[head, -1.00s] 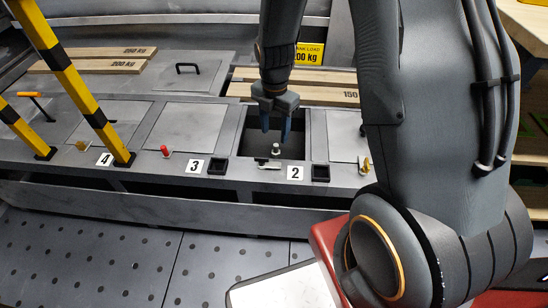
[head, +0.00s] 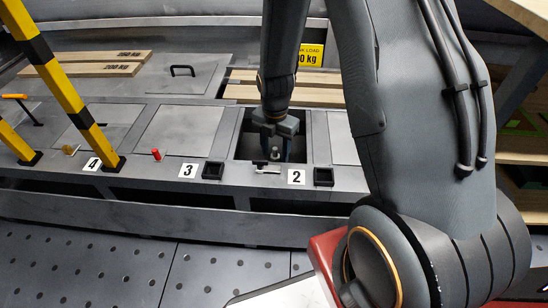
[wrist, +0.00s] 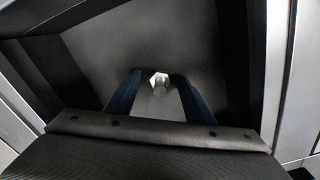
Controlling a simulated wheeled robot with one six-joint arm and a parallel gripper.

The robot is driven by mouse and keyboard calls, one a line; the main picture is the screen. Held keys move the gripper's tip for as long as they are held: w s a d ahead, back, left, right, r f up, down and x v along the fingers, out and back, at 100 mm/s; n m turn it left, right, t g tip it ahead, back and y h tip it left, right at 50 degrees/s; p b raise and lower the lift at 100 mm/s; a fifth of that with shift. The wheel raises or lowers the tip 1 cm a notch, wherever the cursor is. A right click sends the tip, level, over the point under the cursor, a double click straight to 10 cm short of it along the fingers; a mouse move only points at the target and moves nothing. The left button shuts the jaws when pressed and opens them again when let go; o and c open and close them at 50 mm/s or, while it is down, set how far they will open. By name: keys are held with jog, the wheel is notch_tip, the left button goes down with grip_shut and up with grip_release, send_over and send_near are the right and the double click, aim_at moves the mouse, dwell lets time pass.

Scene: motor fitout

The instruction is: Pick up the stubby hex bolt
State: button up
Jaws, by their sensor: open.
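The stubby hex bolt (wrist: 159,82) shows its bright metal hex head in the wrist view. It is in the open, dark compartment behind the number 2 label, where it also shows small in the head view (head: 275,153). My gripper (wrist: 159,76) is open, with one blue finger on each side of the bolt in the picture. Gaps show between the fingers and the bolt, and nothing is held. In the head view my gripper (head: 276,152) reaches down into the compartment. How far the fingertips are above the bolt is hard to tell.
The compartment walls (wrist: 240,60) stand close around my gripper. A small latch (head: 268,168) and a black square socket (head: 323,177) sit on the front ledge. A closed lid (head: 180,136) lies to the left. Yellow-black striped posts (head: 60,90) stand farther left.

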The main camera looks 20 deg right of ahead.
jog(key=c, duration=1.2)
jog(key=shift+r, duration=0.1)
